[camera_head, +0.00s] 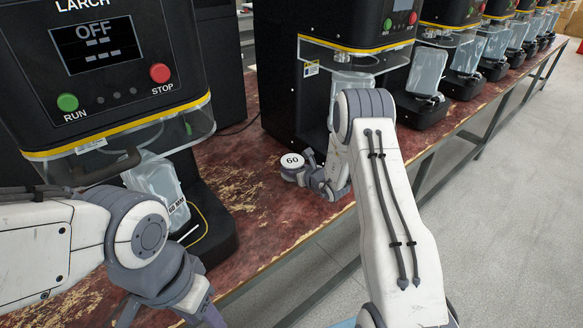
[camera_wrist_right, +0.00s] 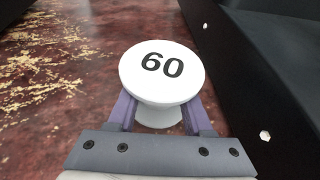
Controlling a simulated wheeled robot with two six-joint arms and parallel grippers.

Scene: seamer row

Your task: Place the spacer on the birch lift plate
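The spacer (camera_head: 292,160) is a white round piece marked 60 with a narrower stem, upright above or on the worn red table. It also shows in the right wrist view (camera_wrist_right: 162,72). My right gripper (camera_head: 303,174) has its purple-grey fingers on both sides of the spacer's stem. I cannot tell whether the spacer touches the table. My left gripper (camera_head: 170,312) is low at the left, cut by the bottom edge, its fingertips out of view. No birch label is readable; the lower part of the middle machine (camera_head: 290,75) is partly hidden behind my right arm.
The machine labelled LARCH (camera_head: 110,60) stands at the left, reading OFF, with a clear pouch (camera_head: 158,182) at its base. More black machines with clear guards recede to the right along the table (camera_head: 255,215).

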